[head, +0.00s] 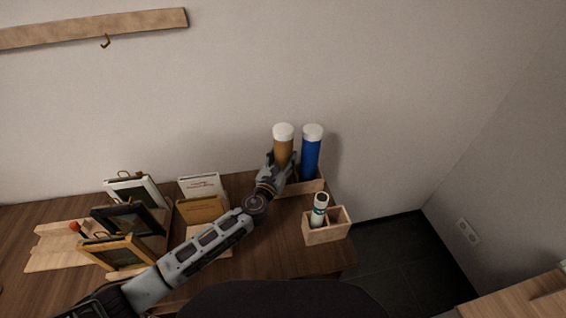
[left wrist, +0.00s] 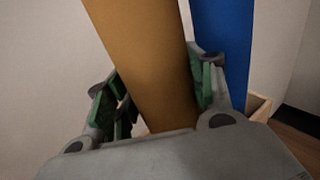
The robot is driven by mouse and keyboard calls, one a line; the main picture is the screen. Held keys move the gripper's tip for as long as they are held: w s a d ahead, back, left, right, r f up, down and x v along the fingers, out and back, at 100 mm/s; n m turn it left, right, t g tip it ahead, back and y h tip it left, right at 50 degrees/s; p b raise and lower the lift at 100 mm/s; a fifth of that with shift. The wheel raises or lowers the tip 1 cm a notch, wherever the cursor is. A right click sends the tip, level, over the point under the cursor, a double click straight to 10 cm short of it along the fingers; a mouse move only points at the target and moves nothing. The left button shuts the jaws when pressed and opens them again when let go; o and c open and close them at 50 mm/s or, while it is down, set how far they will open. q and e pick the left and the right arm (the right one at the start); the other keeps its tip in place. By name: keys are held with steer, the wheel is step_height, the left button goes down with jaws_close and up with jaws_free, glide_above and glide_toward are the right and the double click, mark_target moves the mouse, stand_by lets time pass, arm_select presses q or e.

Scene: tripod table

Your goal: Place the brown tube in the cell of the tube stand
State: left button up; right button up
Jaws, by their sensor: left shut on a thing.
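The brown tube (head: 284,148) with a white cap stands about upright in the head view. My left gripper (head: 279,165) is shut around its lower part; in the left wrist view the brown tube (left wrist: 150,65) runs between the green-padded fingers (left wrist: 160,90). The tube stand (head: 308,187), a wooden box, is behind and right of my gripper. A blue tube (head: 311,155) with a white cap stands upright in it, right beside the brown tube. The brown tube's lower end is hidden by my gripper, so I cannot tell whether it is inside the stand. My right gripper is not in view.
A small wooden box (head: 327,232) with a white tube leaning in it stands at the table's right edge. Picture frames (head: 127,219) and booklets (head: 201,186) stand left of my forearm. The wall (head: 400,100) is close behind the tubes.

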arm_select(q)
steer(key=shift+f, duration=0.7)
steer(key=shift+f, duration=0.1)
steer(key=o, duration=1.1)
steer(key=shift+c, duration=0.2)
steer(key=v, duration=1.2)
steer(key=shift+b, duration=0.45)
